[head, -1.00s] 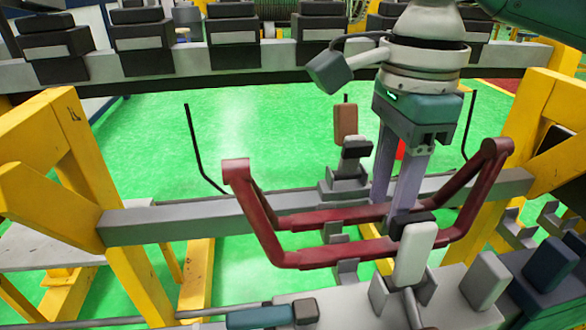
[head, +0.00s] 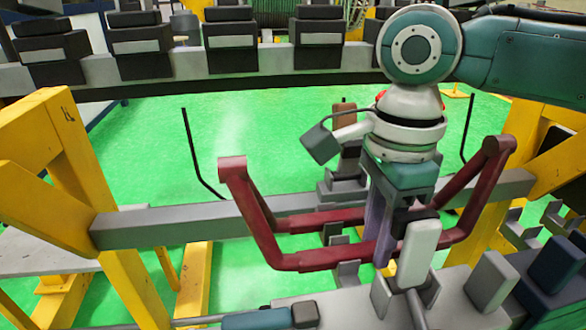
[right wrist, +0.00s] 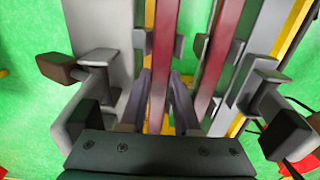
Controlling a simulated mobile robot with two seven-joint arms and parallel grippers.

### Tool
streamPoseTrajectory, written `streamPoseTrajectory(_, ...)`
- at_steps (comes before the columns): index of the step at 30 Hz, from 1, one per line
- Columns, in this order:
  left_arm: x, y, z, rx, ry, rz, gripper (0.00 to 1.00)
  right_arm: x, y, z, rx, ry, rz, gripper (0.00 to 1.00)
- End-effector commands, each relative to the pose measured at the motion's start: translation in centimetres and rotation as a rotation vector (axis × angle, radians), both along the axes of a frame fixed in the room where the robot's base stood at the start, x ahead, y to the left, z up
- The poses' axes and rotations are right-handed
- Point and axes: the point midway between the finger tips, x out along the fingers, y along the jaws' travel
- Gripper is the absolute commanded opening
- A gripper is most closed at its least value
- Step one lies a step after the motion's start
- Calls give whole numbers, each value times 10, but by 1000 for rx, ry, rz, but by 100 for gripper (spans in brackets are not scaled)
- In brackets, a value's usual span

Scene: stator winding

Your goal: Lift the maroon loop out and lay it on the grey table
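The maroon loop (head: 318,258) rests in grey holders on the near side of a grey beam, its two upturned ends left and right. Its two long bars also show in the right wrist view (right wrist: 164,60). My right gripper (head: 384,240) points down at the loop's right half. In the right wrist view its fingers (right wrist: 158,104) stand apart on either side of one maroon bar, with gaps showing, so it is open around that bar. A white-and-black clamp partly hides the fingertips in the head view. A grey flat surface (head: 45,243), perhaps the grey table, lies at left. My left gripper is out of view.
Yellow trestles (head: 52,175) stand at left and right, carrying the grey beam (head: 160,228). Thin black rods (head: 195,150) rise near the beam. Several clamps crowd the lower right, including a white upright one (head: 418,250). Green floor (head: 250,130) is open behind.

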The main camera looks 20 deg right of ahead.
Motion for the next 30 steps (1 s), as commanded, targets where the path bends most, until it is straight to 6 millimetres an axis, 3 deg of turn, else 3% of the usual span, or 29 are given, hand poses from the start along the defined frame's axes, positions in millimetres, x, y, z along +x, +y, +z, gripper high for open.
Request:
streamPoseTrajectory(5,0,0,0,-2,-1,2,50,0,0,0,0,0,0,0)
streamPoseTrajectory(30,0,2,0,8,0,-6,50,0,0,1,1,-1,0,0)
